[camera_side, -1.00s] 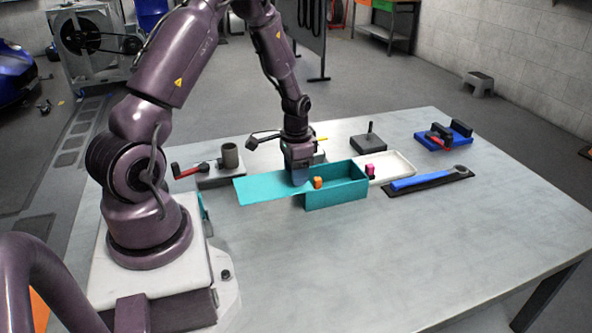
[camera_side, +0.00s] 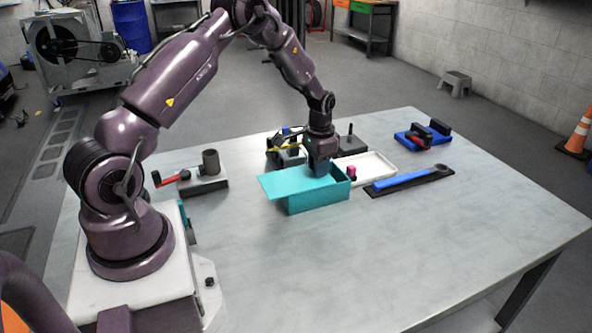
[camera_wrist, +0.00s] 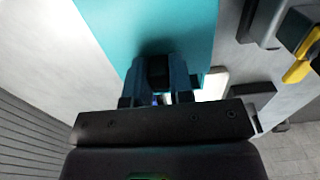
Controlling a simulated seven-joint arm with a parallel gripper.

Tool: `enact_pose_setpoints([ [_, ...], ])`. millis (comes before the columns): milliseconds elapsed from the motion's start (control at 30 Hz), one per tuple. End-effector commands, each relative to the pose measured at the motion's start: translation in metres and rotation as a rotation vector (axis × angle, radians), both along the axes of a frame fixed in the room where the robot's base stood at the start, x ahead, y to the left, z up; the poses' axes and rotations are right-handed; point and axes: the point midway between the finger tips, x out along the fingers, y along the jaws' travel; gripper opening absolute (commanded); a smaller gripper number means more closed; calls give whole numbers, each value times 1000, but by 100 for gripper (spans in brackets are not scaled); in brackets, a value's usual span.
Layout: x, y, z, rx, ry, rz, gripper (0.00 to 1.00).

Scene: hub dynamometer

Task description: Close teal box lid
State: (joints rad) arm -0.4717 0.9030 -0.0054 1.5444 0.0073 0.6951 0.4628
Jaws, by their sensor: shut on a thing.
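The teal box (camera_side: 318,200) stands on the table, and its flat sliding lid (camera_side: 290,182) covers most of its top. The lid sticks out a little past the box's left end. A narrow opening shows at the right end. My gripper (camera_side: 322,170) is over the box's right part, shut on the lid near its right end. In the wrist view the lid (camera_wrist: 160,25) stretches away from my gripper's fingers (camera_wrist: 160,90). The orange piece seen earlier inside the box is hidden now.
Behind the box are a white tray (camera_side: 378,168) with a pink piece (camera_side: 351,172) and a dark fixture with a yellow handle (camera_side: 285,147). A red-handled fixture (camera_side: 205,178) stands left. The front table is clear.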

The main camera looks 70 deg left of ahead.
Motion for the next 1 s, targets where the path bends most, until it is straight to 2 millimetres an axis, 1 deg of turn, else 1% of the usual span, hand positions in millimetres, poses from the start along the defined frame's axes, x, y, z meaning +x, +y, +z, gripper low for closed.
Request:
enact_pose_setpoints([
  [33,11,0,0,1,-3,-3,0],
  [100,22,0,0,1,-3,-2,0],
  [200,35,0,0,1,-4,-1,0],
  [300,43,0,0,0,-3,-1,0],
  [500,50,0,1,1,-6,-1,0],
  [767,52,0,1,2,-13,-1,0],
  [800,52,-1,1,2,-13,-1,26],
  [900,52,0,1,1,-10,-1,47],
  [1000,51,0,1,1,-7,0,47],
])
